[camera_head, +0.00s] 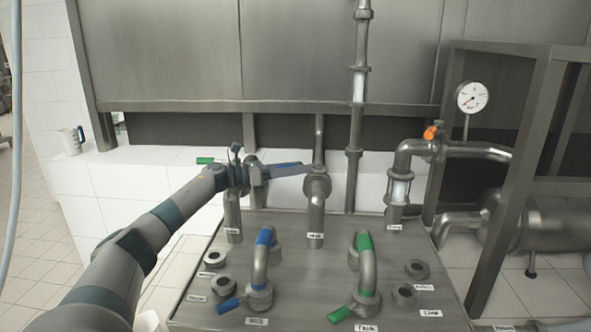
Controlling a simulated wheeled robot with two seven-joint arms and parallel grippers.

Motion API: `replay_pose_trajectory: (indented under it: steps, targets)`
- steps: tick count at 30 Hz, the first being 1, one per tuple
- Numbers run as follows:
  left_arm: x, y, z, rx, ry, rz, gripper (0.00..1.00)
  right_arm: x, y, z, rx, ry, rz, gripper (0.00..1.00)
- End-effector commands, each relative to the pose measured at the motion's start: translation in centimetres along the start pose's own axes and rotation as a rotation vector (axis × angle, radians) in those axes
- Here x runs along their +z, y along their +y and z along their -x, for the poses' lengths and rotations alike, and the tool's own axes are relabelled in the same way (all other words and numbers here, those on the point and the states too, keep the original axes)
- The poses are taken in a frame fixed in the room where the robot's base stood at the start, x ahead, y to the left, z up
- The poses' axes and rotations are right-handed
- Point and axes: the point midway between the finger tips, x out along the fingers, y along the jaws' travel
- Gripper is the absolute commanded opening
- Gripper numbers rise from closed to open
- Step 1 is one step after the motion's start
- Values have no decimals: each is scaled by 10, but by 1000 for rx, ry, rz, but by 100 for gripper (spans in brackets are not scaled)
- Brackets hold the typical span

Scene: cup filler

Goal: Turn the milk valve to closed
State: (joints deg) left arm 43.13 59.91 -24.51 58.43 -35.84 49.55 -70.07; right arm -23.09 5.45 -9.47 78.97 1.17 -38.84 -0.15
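The middle upright pipe (316,212) on the grey panel carries a small label (315,236) that seems to read milk. At its top is a valve body (317,184). A narrow blue and grey piece (285,166) reaches left from there to my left gripper; I cannot tell how much of it is valve lever and how much is finger. My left gripper (290,170) comes in from the lower left and is at the valve, left of the pipe. Its fingertips blend with the lever, so its opening and any contact are unclear. My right gripper does not show.
An orange-handled valve (431,132) and a gauge (472,97) are at right. Bent pipes with blue (263,238) and green (363,242) bands stand in front. A mug (72,140) is far left.

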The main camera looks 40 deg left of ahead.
Motion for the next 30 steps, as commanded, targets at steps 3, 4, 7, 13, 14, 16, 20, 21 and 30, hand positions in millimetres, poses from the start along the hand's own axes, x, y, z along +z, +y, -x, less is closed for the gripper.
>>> replay_pose_trajectory:
  steps: [3, 4, 7, 13, 14, 16, 20, 21, 30]
  targets:
    - [-1, 0, 1, 0, 1, 0, 39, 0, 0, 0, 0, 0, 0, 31]
    - [-1, 0, 1, 0, 1, 0, 39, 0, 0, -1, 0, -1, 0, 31]
    - [-2, 0, 5, 0, 1, 0, 39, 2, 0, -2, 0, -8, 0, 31]
    - [-4, 1, 26, 1, 3, 0, 39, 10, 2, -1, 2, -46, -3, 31]
    - [-3, 1, 30, 1, 3, -1, 39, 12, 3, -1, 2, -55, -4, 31]
    - [-4, 1, 41, 2, 3, 0, 39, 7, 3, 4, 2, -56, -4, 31]
    - [-5, 1, 63, 1, 5, -1, 39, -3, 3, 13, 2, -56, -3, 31]
    - [-5, 1, 70, 2, 4, 0, 39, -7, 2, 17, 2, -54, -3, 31]
    - [-4, 1, 114, 1, 5, 0, 39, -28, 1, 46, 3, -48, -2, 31]
